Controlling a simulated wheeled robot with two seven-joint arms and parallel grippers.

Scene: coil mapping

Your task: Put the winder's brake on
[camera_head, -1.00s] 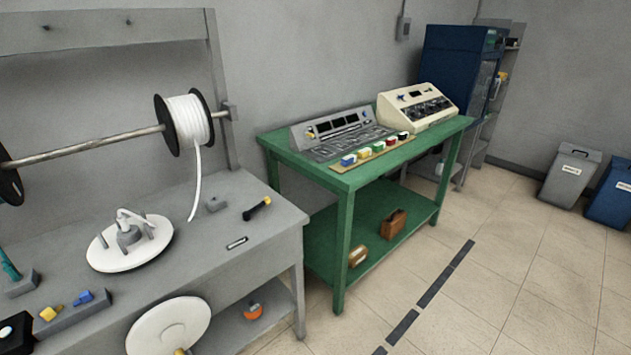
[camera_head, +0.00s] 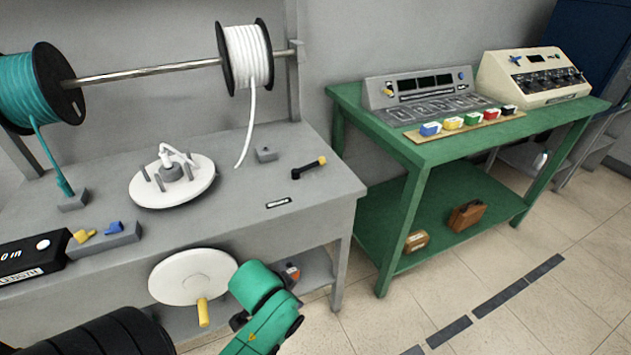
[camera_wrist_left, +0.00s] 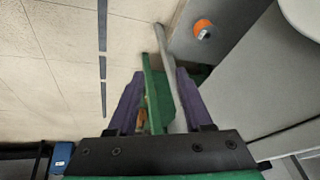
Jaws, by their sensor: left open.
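The winder is a white round plate with upright pegs (camera_head: 150,192) on the grey bench. A white crank disc (camera_head: 180,279) with a yellow handle (camera_head: 203,312) sits at the bench's front. A black lever with a yellow knob (camera_head: 309,167) lies at the bench's right part, behind a small label (camera_head: 278,204) too small to read. I take this lever for the brake. My left arm (camera_head: 262,305) is low in front of the bench, its fingers not distinguishable there. In the left wrist view my left gripper (camera_wrist_left: 155,100) is open, with nothing held between its purple fingers. My right gripper is not in view.
Teal (camera_head: 28,88) and white (camera_head: 246,55) spools hang on a rod above the bench. A black counter box (camera_head: 30,262) stands at the front left. A green table (camera_head: 420,150) with consoles stands to the right. An orange object (camera_wrist_left: 202,28) is on the bench's lower shelf.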

